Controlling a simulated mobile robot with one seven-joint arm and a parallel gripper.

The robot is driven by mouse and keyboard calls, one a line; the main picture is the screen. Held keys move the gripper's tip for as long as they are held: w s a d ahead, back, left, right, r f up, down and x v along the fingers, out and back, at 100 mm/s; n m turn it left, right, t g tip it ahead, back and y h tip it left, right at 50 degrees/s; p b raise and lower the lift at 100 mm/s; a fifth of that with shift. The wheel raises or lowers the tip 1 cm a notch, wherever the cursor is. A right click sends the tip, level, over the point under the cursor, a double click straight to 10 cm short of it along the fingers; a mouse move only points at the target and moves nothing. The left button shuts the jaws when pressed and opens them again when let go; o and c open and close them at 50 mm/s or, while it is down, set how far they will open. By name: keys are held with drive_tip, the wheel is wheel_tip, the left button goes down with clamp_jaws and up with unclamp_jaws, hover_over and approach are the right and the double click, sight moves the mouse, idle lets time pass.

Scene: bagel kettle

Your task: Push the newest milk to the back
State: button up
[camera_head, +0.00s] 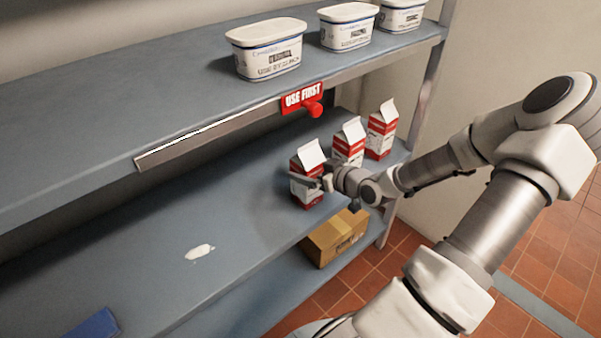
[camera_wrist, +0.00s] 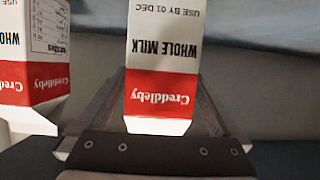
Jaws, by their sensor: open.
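Three red-and-white milk cartons stand in a row on the middle shelf in the head view: a near one (camera_head: 307,190), a middle one (camera_head: 350,143) and a far one (camera_head: 381,130). My gripper (camera_head: 312,181) is at the near carton, partly covering its front. In the wrist view, my gripper (camera_wrist: 160,98) is open, with a finger on each side of a carton (camera_wrist: 162,60). Its upside-down print reads "WHOLE MILK" and "USE BY 01 DEC". Whether the fingers touch it is unclear. Another carton (camera_wrist: 35,55) is at the left; its date is cut off.
The upper shelf (camera_head: 130,105) holds white tubs (camera_head: 267,52) and a red "USE FIRST" tag (camera_head: 302,97) on its edge. A cardboard box (camera_head: 335,238) sits on the lower shelf.

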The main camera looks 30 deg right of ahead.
drive_tip(key=shift+b+x, duration=0.45)
drive_tip(key=shift+x, duration=1.45)
clamp_jaws()
drive_tip(key=shift+d+r, duration=0.1)
drive_tip(key=shift+r, duration=0.1)
